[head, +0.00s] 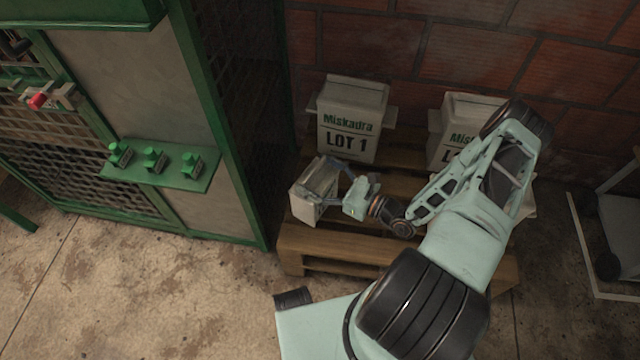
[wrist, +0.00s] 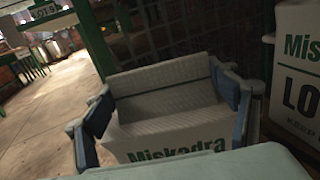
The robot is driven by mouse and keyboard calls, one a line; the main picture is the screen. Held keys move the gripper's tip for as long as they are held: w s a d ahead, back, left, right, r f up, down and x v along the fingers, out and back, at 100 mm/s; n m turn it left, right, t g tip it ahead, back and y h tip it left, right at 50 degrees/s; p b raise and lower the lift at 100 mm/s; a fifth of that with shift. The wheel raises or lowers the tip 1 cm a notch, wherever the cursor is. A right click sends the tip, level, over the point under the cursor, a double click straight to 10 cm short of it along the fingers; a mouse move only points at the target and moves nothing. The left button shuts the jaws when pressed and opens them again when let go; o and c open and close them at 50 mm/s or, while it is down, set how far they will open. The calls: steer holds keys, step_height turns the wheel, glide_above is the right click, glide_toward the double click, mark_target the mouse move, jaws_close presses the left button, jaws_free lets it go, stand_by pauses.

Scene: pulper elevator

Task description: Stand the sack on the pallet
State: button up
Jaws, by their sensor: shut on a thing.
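My gripper (head: 336,187) is shut on a white sack (head: 313,192) with green lettering, at the front left of the wooden pallet (head: 335,242). In the wrist view the held sack (wrist: 180,135) sits between my two fingers, its top facing the camera and its name print below. The sack looks slightly tilted in the head view. Whether its base touches the pallet boards I cannot tell. A sack marked LOT 1 (head: 349,120) stands upright at the pallet's back left. Another similar sack (head: 462,118) stands at the back right, partly hidden by my arm.
A green-framed metal cage (head: 225,120) with a small shelf of green knobs (head: 165,167) stands close left of the pallet. A brick wall (head: 470,45) rises behind. A white-framed trolley (head: 610,220) is at right. The concrete floor (head: 150,280) in front is clear.

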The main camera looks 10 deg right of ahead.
steer(key=shift+w+d+f, duration=0.25)
steer(key=shift+d+f, duration=0.25)
steer(key=shift+f, duration=0.1)
steer(key=shift+w+d+f+b, duration=0.15)
steer(key=shift+f+b, duration=0.25)
steer(key=shift+f, duration=0.5)
steer(key=shift+s+d+f+b, duration=0.1)
steer(key=shift+f+b, duration=0.3)
steer(key=shift+f, duration=0.45)
steer(key=shift+f, duration=0.2)
steer(key=o, duration=2.1)
steer(key=shift+c, duration=0.2)
steer(key=shift+r, duration=0.15)
steer(key=p+v, duration=0.1)
steer(key=v, duration=1.1)
